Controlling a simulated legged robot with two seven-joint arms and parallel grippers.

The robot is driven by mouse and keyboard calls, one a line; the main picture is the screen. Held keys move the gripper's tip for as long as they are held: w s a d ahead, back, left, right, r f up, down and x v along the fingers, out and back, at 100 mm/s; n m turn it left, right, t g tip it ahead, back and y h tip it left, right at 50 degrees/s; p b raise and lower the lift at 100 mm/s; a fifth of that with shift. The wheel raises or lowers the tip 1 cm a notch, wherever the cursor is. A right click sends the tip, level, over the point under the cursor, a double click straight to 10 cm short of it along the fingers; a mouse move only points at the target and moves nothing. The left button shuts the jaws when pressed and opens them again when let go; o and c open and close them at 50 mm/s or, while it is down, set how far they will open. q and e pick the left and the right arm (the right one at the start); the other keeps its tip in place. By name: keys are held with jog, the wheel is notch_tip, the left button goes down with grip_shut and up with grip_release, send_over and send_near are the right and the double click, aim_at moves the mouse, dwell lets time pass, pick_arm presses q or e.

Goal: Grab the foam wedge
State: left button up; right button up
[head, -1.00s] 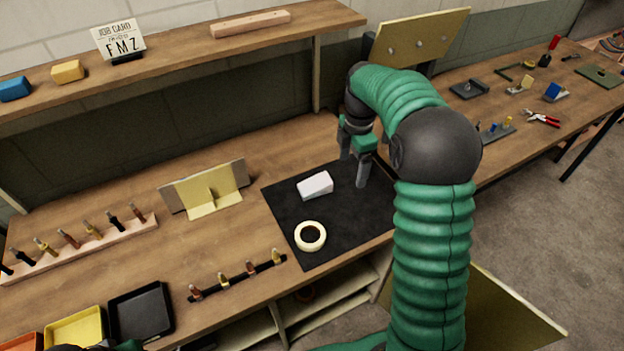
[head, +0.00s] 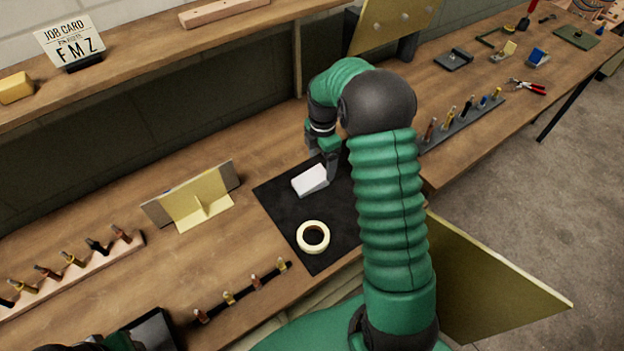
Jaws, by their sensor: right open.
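The foam wedge (head: 310,180) is a white sloped block lying on the black mat (head: 285,205) in the head view. My right gripper (head: 331,172) is open and points down at the right end of the wedge. One finger shows close beside the wedge; the other is largely hidden, and I cannot tell whether they touch it. A dark and green part at the bottom left edge (head: 115,342) appears to be my left arm; its jaws cannot be made out.
A cream tape roll (head: 313,237) lies on the mat in front of the wedge. A yellow angled bracket (head: 197,203) stands to the left. A strip with several small pins (head: 240,294) lies near the front edge. A shelf (head: 150,65) runs above the back.

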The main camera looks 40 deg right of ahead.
aim_at(321, 171)
notch_tip(321, 171, down, 6)
jog(key=shift+r+p, duration=0.15)
jog(key=shift+p, duration=0.2)
jog(key=c, duration=1.4)
